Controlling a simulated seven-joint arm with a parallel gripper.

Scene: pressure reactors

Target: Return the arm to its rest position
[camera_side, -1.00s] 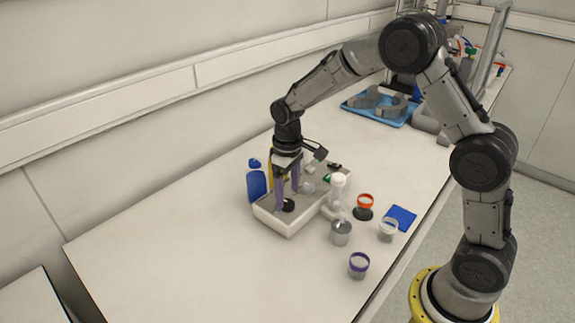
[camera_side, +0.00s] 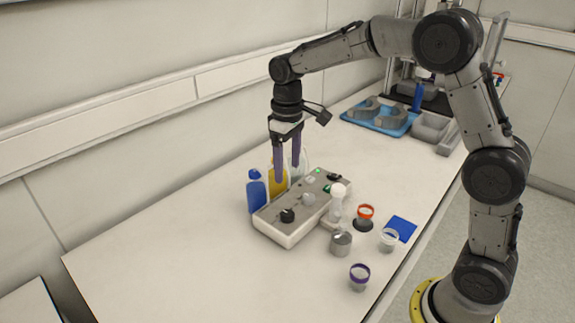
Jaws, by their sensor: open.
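My gripper (camera_side: 287,165) has two purple fingers that point down, apart and empty. It hangs above the back edge of a light grey control box (camera_side: 290,238), in front of a yellow bottle (camera_side: 278,182) and a clear bottle (camera_side: 303,163). The box has dark knobs, a pale knob and a green button on top. My gripper seems clear of the box and of the knobs.
A blue bottle (camera_side: 256,192) stands at the box's left. Several small vessels stand right of it, including a purple-rimmed one (camera_side: 359,277), an orange-rimmed one (camera_side: 364,216) and a metal cup (camera_side: 341,242). A blue pad (camera_side: 401,228) lies near the edge. A blue tray (camera_side: 380,117) sits behind.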

